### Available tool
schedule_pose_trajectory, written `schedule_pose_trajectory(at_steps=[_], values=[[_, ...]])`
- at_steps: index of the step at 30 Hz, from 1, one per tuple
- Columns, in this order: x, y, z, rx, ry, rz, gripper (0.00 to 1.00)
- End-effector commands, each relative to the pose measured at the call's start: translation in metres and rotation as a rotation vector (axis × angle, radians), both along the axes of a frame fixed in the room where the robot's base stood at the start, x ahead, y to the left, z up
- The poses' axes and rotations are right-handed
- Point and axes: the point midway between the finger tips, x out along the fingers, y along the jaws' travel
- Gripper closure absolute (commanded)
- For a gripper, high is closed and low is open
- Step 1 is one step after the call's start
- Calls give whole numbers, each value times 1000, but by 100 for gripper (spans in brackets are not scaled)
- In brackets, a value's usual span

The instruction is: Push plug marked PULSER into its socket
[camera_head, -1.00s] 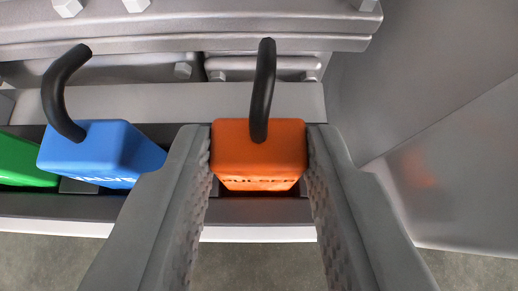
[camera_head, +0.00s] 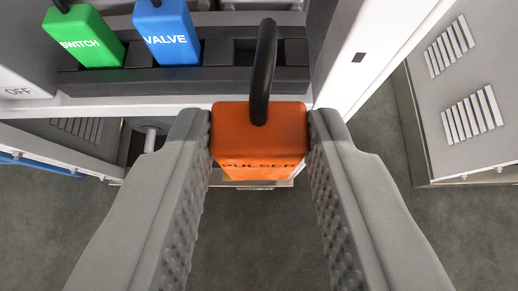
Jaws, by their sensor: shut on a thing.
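The orange plug marked PULSER (camera_head: 258,142) is held between the two fingers of my gripper (camera_head: 260,145), which is shut on its sides. A black cable curves up from the plug's top. The plug is in front of and below the dark socket rail (camera_head: 180,80), apart from it as far as I can see. Dark empty openings (camera_head: 270,52) show in the rail to the right of the blue plug. The plug's underside is hidden.
The blue VALVE plug (camera_head: 167,33) and the green SWITCH plug (camera_head: 85,38) sit in the rail at upper left. A panel marked OFF (camera_head: 18,90) is at far left. A grey cabinet with slotted vents (camera_head: 462,95) stands at right. Open floor (camera_head: 375,165) lies below.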

Motion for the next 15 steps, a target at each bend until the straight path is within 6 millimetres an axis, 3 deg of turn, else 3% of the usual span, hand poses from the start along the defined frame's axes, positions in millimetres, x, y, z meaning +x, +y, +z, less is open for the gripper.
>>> schedule_pose_trajectory(at_steps=[6,15], values=[[-49,0,1,0,-1,0,92],[-81,0,0,0,1,0,92]])
